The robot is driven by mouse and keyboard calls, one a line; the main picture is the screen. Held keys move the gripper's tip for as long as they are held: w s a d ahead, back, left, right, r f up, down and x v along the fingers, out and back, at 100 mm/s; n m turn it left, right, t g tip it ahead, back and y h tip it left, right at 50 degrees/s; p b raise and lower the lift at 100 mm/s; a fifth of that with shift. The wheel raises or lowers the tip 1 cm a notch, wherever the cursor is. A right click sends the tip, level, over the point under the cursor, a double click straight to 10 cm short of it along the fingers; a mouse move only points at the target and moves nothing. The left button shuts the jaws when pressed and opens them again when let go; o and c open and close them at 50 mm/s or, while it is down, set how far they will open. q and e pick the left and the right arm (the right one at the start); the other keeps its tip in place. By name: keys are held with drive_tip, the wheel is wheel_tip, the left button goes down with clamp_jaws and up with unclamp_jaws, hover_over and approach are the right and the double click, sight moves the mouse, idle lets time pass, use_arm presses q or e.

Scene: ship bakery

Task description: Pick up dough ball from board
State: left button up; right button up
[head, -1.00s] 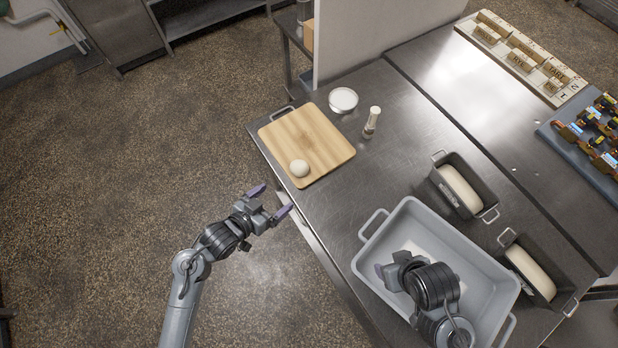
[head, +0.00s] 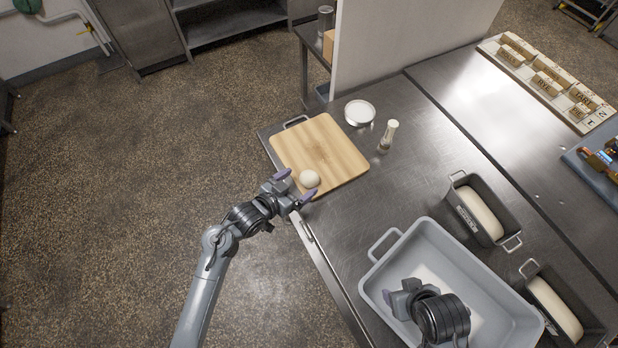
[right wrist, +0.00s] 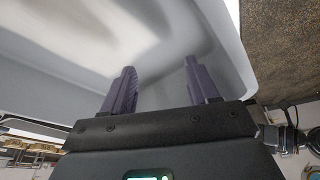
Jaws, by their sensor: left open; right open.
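The pale dough ball (head: 310,179) sits near the front corner of the wooden board (head: 322,146) on the steel table. My left gripper (head: 295,184) is open, with its purple fingertips on either side of the ball's near side. I cannot tell whether the fingers touch the ball. My right gripper (head: 388,298) is over the grey tub (head: 381,262) on the right; its fingers (right wrist: 160,90) are apart and empty in the right wrist view, facing the tub's inside.
A white round dish (head: 360,112) and a shaker (head: 388,136) stand right of the board. Loaf pans with dough (head: 482,212) (head: 556,308) stand beside the tub. A white partition (head: 400,45) rises behind the table. Open floor lies to the left.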

sight(305, 179)
use_arm(q)
drive_tip(key=shift+x, duration=1.95)
drive_tip(key=shift+d, duration=0.1)
drive_tip(key=c, duration=1.2)
